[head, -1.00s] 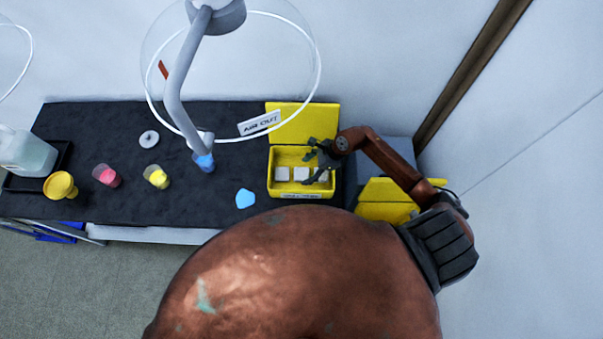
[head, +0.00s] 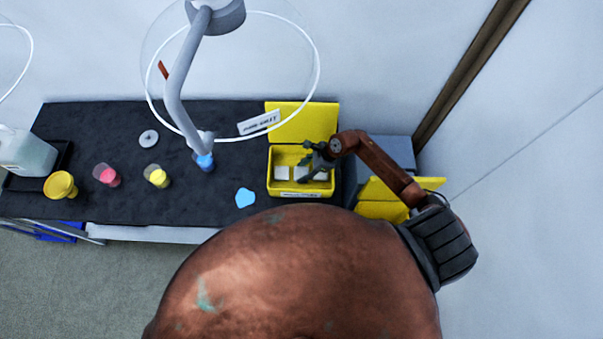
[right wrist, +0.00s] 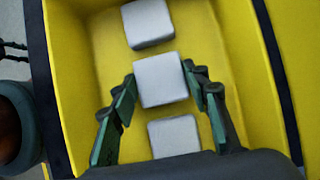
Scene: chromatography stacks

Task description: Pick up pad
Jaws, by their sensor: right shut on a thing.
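Several white square pads lie in a row in an open yellow box (head: 270,178) at the right end of the bench. My right gripper (head: 308,170) reaches down into the box. In the right wrist view, its green fingers (right wrist: 160,74) are shut on the middle pad (right wrist: 161,86), one on each side. One pad (right wrist: 148,22) lies beyond it and another (right wrist: 174,137) on the near side, partly hidden by the gripper. I cannot tell whether the held pad is off the box floor.
The box's lid (head: 302,120) stands open behind it. Cups with blue (head: 205,162), yellow (head: 158,178) and pink (head: 107,176) contents stand on the black bench. A grey extraction arm (head: 180,85) hangs above.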

